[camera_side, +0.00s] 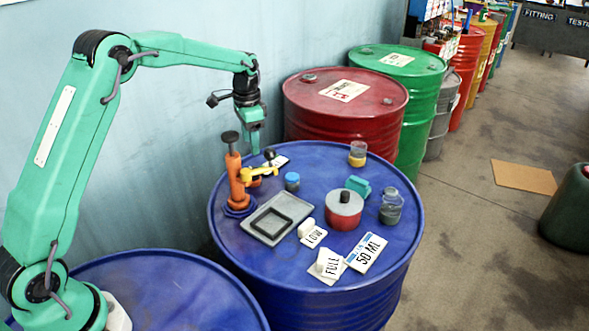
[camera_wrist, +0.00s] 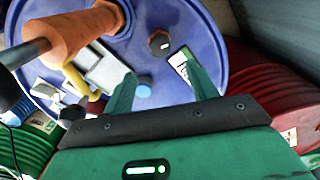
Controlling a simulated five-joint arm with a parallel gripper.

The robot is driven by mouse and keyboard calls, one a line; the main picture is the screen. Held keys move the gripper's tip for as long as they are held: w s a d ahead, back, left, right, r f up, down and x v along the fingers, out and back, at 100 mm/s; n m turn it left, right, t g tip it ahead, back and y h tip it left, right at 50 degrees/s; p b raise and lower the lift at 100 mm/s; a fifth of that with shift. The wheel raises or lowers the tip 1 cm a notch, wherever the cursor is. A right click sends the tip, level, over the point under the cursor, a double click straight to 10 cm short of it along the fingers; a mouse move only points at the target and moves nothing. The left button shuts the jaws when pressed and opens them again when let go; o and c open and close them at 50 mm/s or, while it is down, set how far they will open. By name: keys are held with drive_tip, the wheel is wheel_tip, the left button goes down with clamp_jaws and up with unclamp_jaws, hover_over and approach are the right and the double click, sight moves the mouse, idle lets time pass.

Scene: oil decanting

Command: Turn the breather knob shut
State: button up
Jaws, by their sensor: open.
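A dark faceted knob (camera_wrist: 159,43) with a small light mark stands on the blue drum top (camera_wrist: 205,30), and I take it as the breather knob. In the wrist view it lies beyond my gripper (camera_wrist: 160,74), roughly in line with the gap between the fingers. The fingers are open, with nothing between them. In the side view my gripper (camera_side: 255,148) hangs over the drum's back left, beside the orange pump (camera_side: 236,180). A dark knob (camera_side: 270,154) shows there by the yellow spout (camera_side: 262,171); I cannot tell if it is the same one. The knob's turn position is unclear.
A label card (camera_wrist: 183,62) lies beside the knob. A blue-lidded jar (camera_side: 292,181) stands close by. The pump's orange body (camera_wrist: 75,33) is near on the left.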

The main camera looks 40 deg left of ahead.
sight(253, 169)
wheel_tip(253, 169, down, 2)
drive_tip(key=shift+a+f+n, duration=0.1)
drive_tip(key=shift+n, duration=0.2)
drive_tip(key=shift+f, duration=3.8)
drive_tip(key=shift+c, duration=0.3)
drive_tip(key=c, duration=0.9)
